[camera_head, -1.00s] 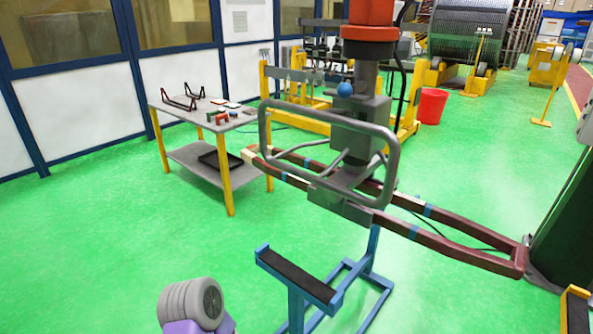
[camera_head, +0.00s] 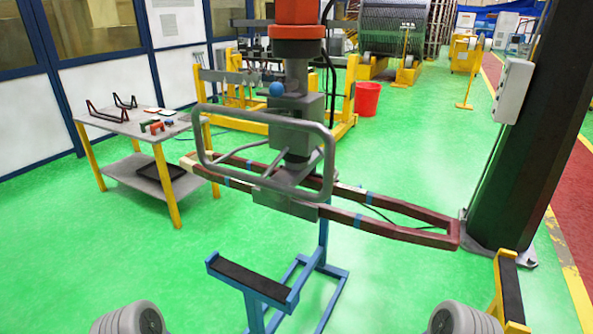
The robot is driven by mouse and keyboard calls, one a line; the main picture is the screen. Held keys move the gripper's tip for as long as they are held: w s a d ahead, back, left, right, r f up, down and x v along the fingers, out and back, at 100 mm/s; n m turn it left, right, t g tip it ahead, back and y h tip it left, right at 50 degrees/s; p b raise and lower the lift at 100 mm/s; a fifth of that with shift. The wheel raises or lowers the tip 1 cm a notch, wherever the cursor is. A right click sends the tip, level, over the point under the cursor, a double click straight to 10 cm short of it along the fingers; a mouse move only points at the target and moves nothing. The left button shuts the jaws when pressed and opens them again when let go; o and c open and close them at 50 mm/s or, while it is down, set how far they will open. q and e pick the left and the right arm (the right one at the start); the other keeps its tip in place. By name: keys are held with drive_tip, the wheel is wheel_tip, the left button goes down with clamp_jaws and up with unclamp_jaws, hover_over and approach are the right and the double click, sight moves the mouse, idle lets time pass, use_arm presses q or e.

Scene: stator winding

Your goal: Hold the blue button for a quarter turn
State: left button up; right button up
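A blue round knob (camera_head: 276,89) sits on the left side of the grey lifting device (camera_head: 297,125), near its top. It is the only blue button-like thing I see; nothing touches it. The device hangs from a red-orange head (camera_head: 297,32) and has a grey loop handle (camera_head: 199,135) in front. Below it a long dark-red coil (camera_head: 405,233) with blue bands hangs level, held at the device's grey clamp (camera_head: 285,203). Neither of my grippers is in view; only grey rounded parts of my arms show at the bottom left and bottom right.
A blue stand (camera_head: 254,282) with a black pad stands below the coil. A grey table (camera_head: 150,127) with small parts is at left. A black column (camera_head: 525,160) with a grey box (camera_head: 513,91) rises at right.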

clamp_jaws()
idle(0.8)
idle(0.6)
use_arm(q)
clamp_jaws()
